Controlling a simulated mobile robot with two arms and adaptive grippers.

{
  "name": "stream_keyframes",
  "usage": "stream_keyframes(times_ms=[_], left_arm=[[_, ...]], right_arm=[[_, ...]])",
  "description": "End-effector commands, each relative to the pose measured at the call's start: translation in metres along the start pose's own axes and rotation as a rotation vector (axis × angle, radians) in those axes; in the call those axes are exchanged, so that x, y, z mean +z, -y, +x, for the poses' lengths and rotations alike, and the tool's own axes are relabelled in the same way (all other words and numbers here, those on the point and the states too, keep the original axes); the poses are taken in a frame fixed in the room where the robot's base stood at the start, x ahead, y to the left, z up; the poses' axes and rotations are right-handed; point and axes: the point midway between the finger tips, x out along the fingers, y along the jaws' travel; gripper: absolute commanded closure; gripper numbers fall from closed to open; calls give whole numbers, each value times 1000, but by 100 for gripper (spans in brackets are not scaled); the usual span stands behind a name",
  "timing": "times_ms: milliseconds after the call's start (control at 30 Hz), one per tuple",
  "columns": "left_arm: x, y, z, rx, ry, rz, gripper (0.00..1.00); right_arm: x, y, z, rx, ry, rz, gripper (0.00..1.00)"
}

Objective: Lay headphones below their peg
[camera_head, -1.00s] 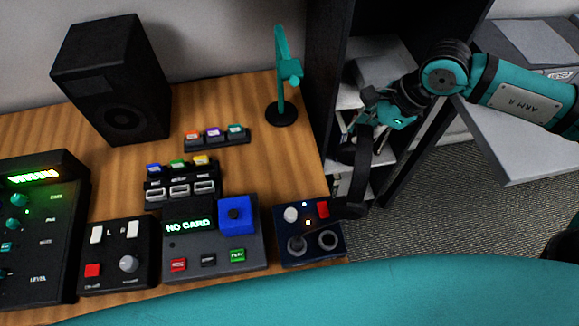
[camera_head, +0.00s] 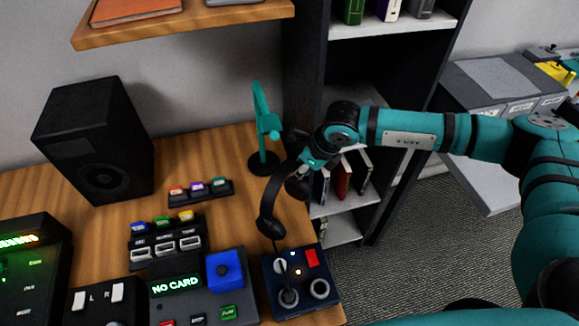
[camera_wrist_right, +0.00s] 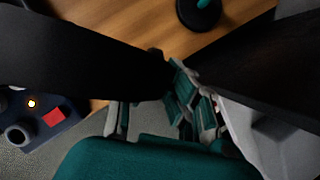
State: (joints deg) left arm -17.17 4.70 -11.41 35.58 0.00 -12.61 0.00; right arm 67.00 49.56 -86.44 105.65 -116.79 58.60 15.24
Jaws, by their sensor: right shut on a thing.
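Black headphones (camera_head: 273,195) hang from my right gripper (camera_head: 310,160), held by the headband above the right end of the desk. One ear cup hangs lower left, the other close under the gripper. A thin dark cable seems to run from the lower cup to a jack on the small dark blue box (camera_head: 312,288). The teal peg (camera_head: 262,110) stands upright on a round black base (camera_head: 262,164), just left of and behind the gripper. In the right wrist view, a large black band (camera_wrist_right: 85,60) reaches the fingers (camera_wrist_right: 185,95), and the peg's base (camera_wrist_right: 198,12) shows at the top.
A bookshelf (camera_head: 300,80) borders the desk on the right. A row of coloured buttons (camera_head: 200,190) and a NO CARD device (camera_head: 190,285) lie left of the headphones. A speaker (camera_head: 98,140) stands at the back left. Bare wood surrounds the peg base.

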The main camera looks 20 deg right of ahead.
Motion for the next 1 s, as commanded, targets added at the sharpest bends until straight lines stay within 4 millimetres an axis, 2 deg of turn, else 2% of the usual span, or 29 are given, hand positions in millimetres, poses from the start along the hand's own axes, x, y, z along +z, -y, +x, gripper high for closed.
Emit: stream_keyframes(times_ms=[200,333,633,667,800,833,1000], left_arm=[[-2,-4,-6,5,-1,1,49],[-2,-5,-9,7,-1,1,49],[-2,-5,-8,6,-1,1,49],[-2,-5,-8,6,-1,1,49],[-1,-4,-8,5,0,0,49],[-1,-4,-8,4,0,0,49],[-1,-1,-8,1,0,-1,49]], right_arm=[[17,1,19,1,1,-1,100],[21,2,33,0,0,0,100],[21,3,37,0,1,0,100],[20,3,37,0,-1,0,89],[20,2,37,0,-1,0,70],[20,2,37,0,-1,0,68],[20,3,37,0,0,0,68]])
